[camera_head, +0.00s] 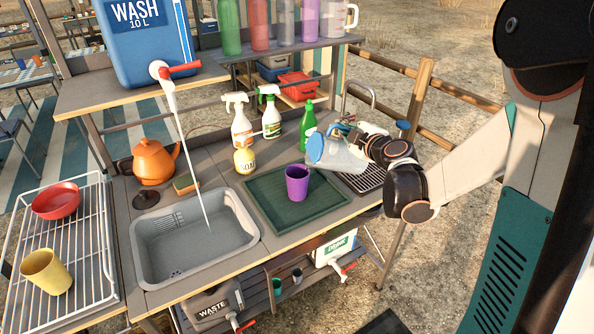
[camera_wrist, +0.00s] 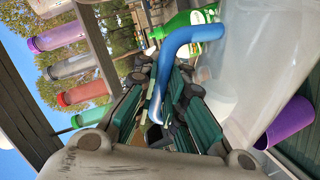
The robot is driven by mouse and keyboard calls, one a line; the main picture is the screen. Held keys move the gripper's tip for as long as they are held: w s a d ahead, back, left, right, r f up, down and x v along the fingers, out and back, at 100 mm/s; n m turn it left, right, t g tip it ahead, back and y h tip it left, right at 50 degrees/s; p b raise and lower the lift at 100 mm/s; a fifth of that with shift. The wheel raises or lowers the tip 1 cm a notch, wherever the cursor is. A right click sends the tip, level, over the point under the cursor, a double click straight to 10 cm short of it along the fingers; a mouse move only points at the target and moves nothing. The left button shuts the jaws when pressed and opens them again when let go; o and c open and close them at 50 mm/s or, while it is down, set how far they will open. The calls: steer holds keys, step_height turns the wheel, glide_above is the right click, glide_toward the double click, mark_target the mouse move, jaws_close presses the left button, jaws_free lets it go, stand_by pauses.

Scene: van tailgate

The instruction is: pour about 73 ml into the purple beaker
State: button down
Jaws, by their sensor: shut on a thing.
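The purple beaker (camera_head: 297,183) stands upright on a dark green mat (camera_head: 262,201) in the head view; its contents cannot be made out. It also shows at the right edge of the wrist view (camera_wrist: 288,123). My gripper (camera_head: 350,133) is shut on the blue handle (camera_wrist: 190,40) of a clear jug (camera_head: 345,158). The jug is held above and right of the beaker, strongly tilted, with its blue-rimmed mouth toward the left. Its clear wall fills the right of the wrist view. I see no stream from the jug, and its liquid level is unclear.
Spray bottles (camera_head: 241,124), a green bottle (camera_head: 308,124) and a yellow soap bottle (camera_head: 244,157) stand behind the mat. A grey basin (camera_head: 150,262) lies left, below the blue wash tank (camera_head: 143,40). A rack (camera_head: 100,235) holds a red bowl and yellow cup.

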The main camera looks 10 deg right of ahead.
steer(key=shift+a+r, duration=0.1)
steer(key=shift+a, duration=0.15)
steer(key=shift+a+r, duration=0.15)
steer(key=shift+a, duration=0.1)
stand_by(0.8)
